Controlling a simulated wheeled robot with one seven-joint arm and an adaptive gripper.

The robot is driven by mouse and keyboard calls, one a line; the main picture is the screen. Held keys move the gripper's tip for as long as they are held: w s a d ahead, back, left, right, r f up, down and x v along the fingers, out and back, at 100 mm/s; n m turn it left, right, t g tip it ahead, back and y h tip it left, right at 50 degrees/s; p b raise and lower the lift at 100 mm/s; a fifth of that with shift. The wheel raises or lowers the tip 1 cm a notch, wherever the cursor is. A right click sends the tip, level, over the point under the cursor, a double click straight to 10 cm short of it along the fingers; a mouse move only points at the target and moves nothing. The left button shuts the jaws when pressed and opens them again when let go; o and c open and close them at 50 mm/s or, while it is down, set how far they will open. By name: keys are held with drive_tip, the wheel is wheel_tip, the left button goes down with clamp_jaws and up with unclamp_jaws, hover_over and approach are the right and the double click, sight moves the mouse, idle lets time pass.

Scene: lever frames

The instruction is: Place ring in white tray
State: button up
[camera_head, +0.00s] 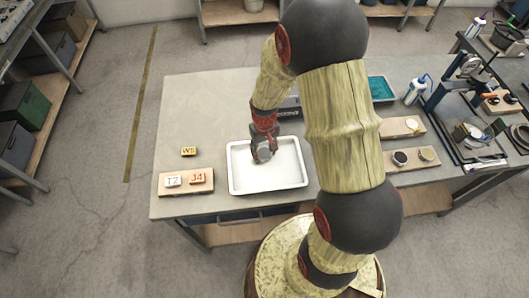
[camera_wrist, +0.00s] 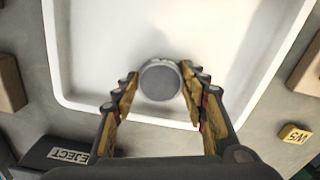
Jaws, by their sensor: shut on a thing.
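The ring is a round grey piece (camera_wrist: 160,81) with a paler rim, seen face-on between my fingertips in the wrist view. My gripper (camera_wrist: 160,88) is shut on it, one finger at each side. In the head view my gripper (camera_head: 264,150) is over the left part of the white tray, and I cannot pick the ring out clearly there. The white tray (camera_head: 285,181) is shallow and looks empty; its bare floor fills much of the wrist view (camera_wrist: 100,50). The ring appears over the tray near one rim; its exact height above the floor is unclear.
A wooden board with tags (camera_head: 186,188) and a yellow tag (camera_head: 188,151) lie left of the tray. A dark sign block (camera_wrist: 70,154) is just outside the rim. A teal tray (camera_head: 381,89), bottle (camera_head: 418,90) and boards stand right. My arm hides part of the table.

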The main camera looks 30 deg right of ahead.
drive_tip(key=shift+r, duration=0.1)
drive_tip(key=o, duration=1.3)
wheel_tip(320, 180, up, 12)
drive_tip(key=p, duration=0.2)
wheel_tip(320, 180, up, 13)
drive_tip(key=t, duration=0.2)
hover_over(265, 154)
drive_tip(key=s+a, duration=0.3)
drive_tip(key=a, duration=0.1)
drive_tip(key=s+a+r+n+t, duration=0.1)
drive_tip(key=s+a+r+t, duration=0.2)
drive_tip(key=s+r, duration=0.8)
drive_tip(key=shift+s+a+n+t, duration=0.3)
drive_tip(key=shift+s+a, duration=0.25)
drive_tip(key=shift+a, duration=0.5)
